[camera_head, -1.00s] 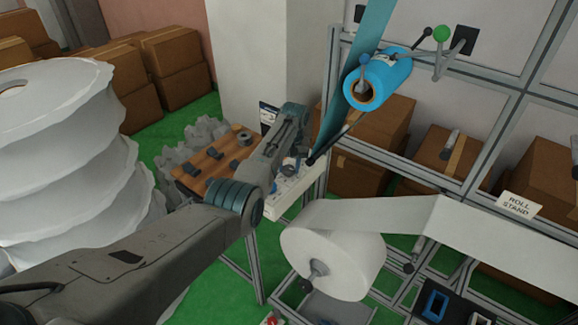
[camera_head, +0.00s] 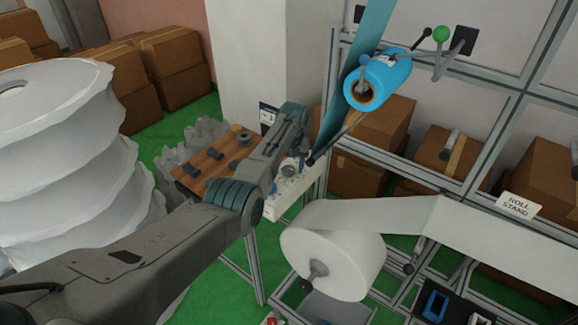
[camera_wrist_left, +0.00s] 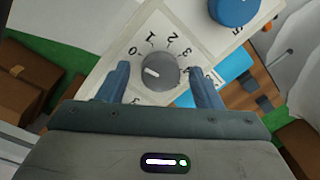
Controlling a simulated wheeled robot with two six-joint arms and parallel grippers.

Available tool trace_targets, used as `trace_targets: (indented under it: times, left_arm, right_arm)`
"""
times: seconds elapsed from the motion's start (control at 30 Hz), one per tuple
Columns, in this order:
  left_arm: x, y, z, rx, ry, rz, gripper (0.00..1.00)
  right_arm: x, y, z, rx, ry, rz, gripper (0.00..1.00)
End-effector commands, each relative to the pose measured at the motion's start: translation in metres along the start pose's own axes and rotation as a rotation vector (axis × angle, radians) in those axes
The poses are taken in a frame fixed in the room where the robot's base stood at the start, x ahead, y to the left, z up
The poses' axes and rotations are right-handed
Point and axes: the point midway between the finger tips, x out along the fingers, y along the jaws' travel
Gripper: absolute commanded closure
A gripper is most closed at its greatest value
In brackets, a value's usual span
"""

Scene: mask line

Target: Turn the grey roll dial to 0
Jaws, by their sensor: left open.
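The grey roll dial (camera_wrist_left: 160,72) sits on a white panel (camera_wrist_left: 111,61) in the left wrist view. Its white mark points left, toward the 0 side of the printed scale. The scale starts with 0 at the upper left and runs over the top to the right. My left gripper (camera_wrist_left: 159,68) is open, with one blue-grey finger on each side of the dial. I cannot tell whether either finger touches it. In the head view my left arm reaches over the white panel (camera_head: 283,205) and hides most of it. My right gripper is not in view.
A blue knob (camera_wrist_left: 234,10) sits on the panel above and right of the dial. In the head view a blue film roll (camera_head: 385,75) hangs above right, and a large white roll (camera_head: 335,260) is below right. A brown board with dark knobs (camera_head: 205,172) is left of the panel.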

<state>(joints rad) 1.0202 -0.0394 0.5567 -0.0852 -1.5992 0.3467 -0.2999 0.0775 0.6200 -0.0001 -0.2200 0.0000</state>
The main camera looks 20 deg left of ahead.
Motion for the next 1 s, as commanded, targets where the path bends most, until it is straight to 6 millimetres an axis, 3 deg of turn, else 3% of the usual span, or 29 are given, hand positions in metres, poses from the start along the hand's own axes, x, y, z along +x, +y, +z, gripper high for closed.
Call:
trace_targets:
  times: [0.27, 0.7, 1.0]
  left_arm:
    - [-0.016, 0.001, -0.001, 0.001, 0.003, 0.001, 0.41]
    - [-0.095, 0.001, -0.001, 0.0, 0.002, 0.001, 0.41]
    - [-0.108, 0.0, 0.0, 0.0, 0.0, 0.0, 0.41]
  right_arm:
    - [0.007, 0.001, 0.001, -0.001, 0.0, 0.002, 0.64]
    - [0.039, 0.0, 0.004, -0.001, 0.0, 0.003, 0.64]
    - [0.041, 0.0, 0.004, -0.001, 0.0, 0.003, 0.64]
